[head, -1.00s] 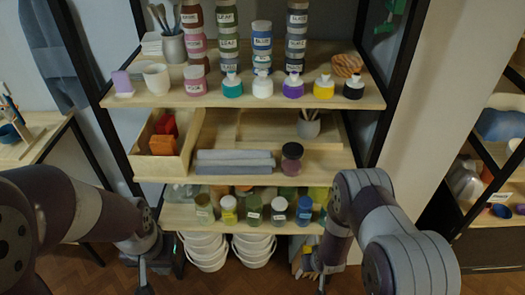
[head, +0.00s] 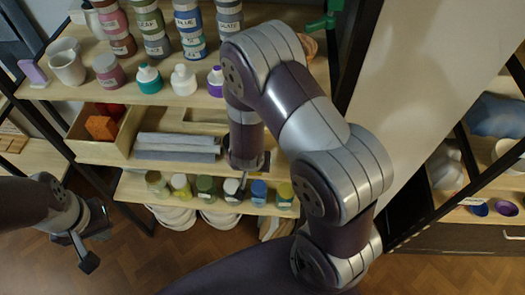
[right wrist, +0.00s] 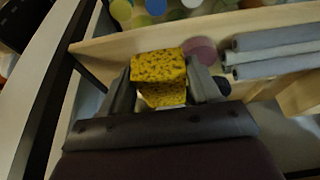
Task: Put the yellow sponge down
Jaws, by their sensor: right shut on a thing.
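The yellow sponge (right wrist: 160,68), speckled with dark spots, shows in the right wrist view between the two fingers of my right gripper (right wrist: 165,88), which is shut on it. The sponge is in front of a wooden shelf board (right wrist: 110,45); I cannot tell whether it touches the board. In the head view my right gripper (head: 248,180) is in front of the shelf unit, near the lower boards, and the sponge is hidden there. My left gripper (head: 90,245) hangs at the lower left over the floor, with nothing visible in it; its opening is unclear.
Several jars (head: 205,188) line the board below. Bottles and stacked jars crowd the top board (head: 120,92). A black post (head: 360,60) stands at the right.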

